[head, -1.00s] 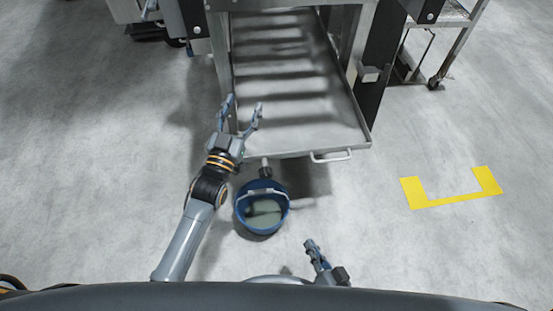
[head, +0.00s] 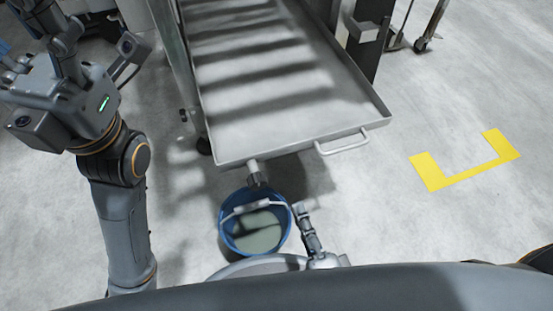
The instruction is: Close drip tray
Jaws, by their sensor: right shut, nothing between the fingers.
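The drip tray (head: 340,130) is a shallow metal tray under the washer, pulled out towards me, with a bar handle (head: 342,143) on its front edge. My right gripper (head: 302,212) is shut and empty. In the picture it is below the tray's front edge, just right of the bucket, and apart from the handle. My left gripper (head: 50,45) is at the upper left, left of the tray and apart from it. Its fingers are partly cut off or hidden, so its jaw state is unclear.
A blue bucket (head: 227,233) with liquid in it stands on the floor below the tray's drain pipe (head: 256,172). Washer legs (head: 170,45) flank the tray. A wheeled cart leg (head: 432,25) is at the upper right. Floor around the yellow marking (head: 435,180) is clear.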

